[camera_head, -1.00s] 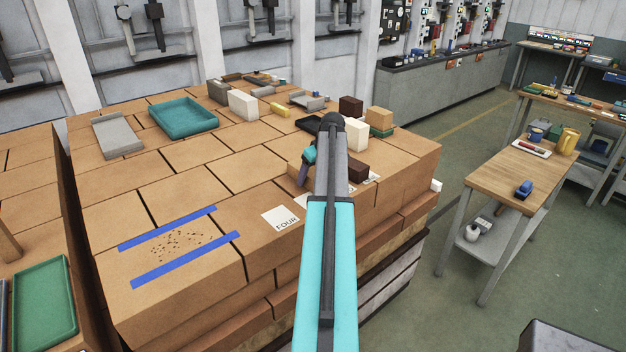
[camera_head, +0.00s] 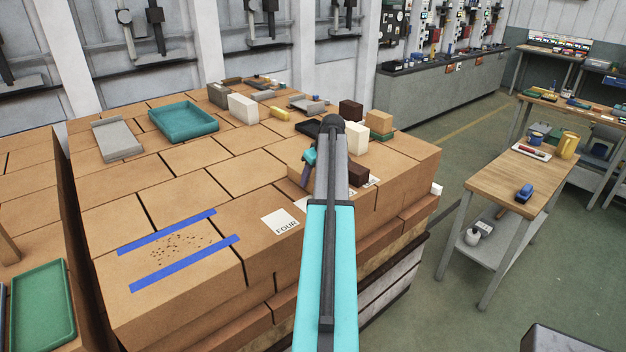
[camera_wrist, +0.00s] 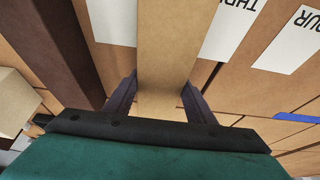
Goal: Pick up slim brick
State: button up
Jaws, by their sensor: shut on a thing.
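The slim brick (camera_wrist: 168,40) is a long tan block running up the middle of the wrist view. My gripper (camera_wrist: 158,100) has its two dark fingers on either side of the brick's near end and is shut on it. Whether the brick touches the surface below cannot be told. In the head view my gripper (camera_head: 306,175) shows only partly, left of my arm, low over the brown block-topped stack.
A dark brown brick (camera_head: 356,173) lies close by; it also shows in the wrist view (camera_wrist: 60,40). Paper labels, one reading FOUR (camera_head: 280,222), lie in front. A teal tray (camera_head: 183,120) is farther left. The middle left is clear.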

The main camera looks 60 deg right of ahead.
jog(key=shift+r+b, duration=0.9)
jog(key=shift+r, duration=0.45)
jog(key=shift+s+a+r, duration=0.1)
jog(key=shift+s+a, duration=0.05)
jog(key=shift+a, duration=0.05)
jog(key=s+a+b, duration=0.2)
jog(key=s+a, duration=0.1)
jog(key=s+a+r+b, duration=0.1)
jog(key=s+a, duration=0.2)
jog(key=a, duration=0.1)
jog(key=s+a+b, duration=0.2)
jog(key=s+a, duration=0.1)
jog(key=shift+a+r+b, duration=0.15)
jog(key=shift+a+b, duration=0.1)
jog(key=shift+b, duration=0.05)
jog(key=shift+s+a+r, duration=0.2)
jog(key=shift+s+a, duration=0.3)
jog(key=shift+a, duration=0.15)
